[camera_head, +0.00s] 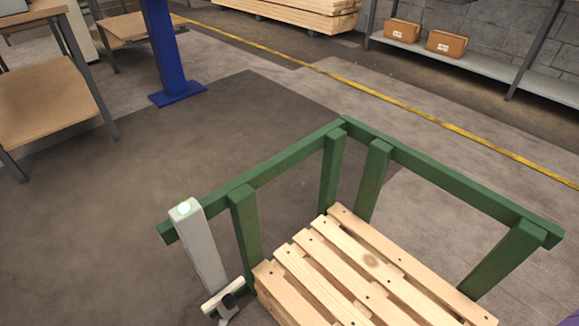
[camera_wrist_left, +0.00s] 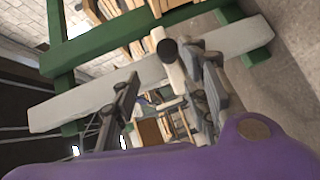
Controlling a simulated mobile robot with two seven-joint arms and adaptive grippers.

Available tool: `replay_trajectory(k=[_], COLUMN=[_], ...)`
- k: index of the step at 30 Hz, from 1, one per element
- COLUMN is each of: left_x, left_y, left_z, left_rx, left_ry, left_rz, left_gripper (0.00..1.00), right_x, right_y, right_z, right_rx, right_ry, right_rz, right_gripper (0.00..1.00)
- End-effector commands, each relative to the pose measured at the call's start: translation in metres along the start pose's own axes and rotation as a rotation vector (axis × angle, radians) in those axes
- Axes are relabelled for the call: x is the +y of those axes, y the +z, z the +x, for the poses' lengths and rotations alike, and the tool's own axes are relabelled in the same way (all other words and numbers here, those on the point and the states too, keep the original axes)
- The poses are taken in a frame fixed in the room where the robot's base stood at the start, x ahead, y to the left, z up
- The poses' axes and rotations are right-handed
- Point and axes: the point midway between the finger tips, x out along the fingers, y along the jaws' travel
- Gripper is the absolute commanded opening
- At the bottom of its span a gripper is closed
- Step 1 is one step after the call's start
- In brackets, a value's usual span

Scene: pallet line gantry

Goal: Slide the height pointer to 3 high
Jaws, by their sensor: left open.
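The grey upright post (camera_head: 202,250) stands at the left end of the green frame, with a pale green light on top. The height pointer (camera_head: 222,296), a white crossbar with a dark middle, sits low on it. In the left wrist view the post (camera_wrist_left: 90,100) crosses diagonally, and the pointer's pale bar with a dark round end (camera_wrist_left: 172,68) stands out before it. My left gripper (camera_wrist_left: 166,84) is open, its dark fingers apart on either side of the bar; contact cannot be told. Scale marks are not readable. My right gripper is out of view.
A wooden pallet (camera_head: 330,262) lies inside the green frame (camera_head: 275,172). A blue column (camera_head: 166,50) and wooden tables (camera_head: 45,90) stand at the back left. A shelf (camera_head: 470,62) with two boxes is at the back right. The floor left of the post is clear.

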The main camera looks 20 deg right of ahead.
Motion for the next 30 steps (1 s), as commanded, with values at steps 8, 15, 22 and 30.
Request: replay_trajectory(k=[8, 15, 22, 30], left_x=[-0.011, -0.011, -0.011, -0.01], left_y=[0.001, 0.002, 0.002, 0.001], left_z=[0.022, 0.06, 0.079, 0.081], left_rx=[0.0, 0.0, -0.001, -0.001], left_ry=[0.001, 0.0, -0.003, -0.002], left_rz=[-0.002, -0.001, 0.0, 0.0], left_gripper=[0.41, 0.41, 0.41, 0.41], right_x=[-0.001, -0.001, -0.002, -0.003], right_y=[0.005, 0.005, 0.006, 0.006], right_z=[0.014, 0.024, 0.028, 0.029], right_rx=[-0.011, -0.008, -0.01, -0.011], right_ry=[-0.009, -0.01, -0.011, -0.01], right_rz=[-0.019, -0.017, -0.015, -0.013], right_gripper=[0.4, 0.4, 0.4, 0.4])
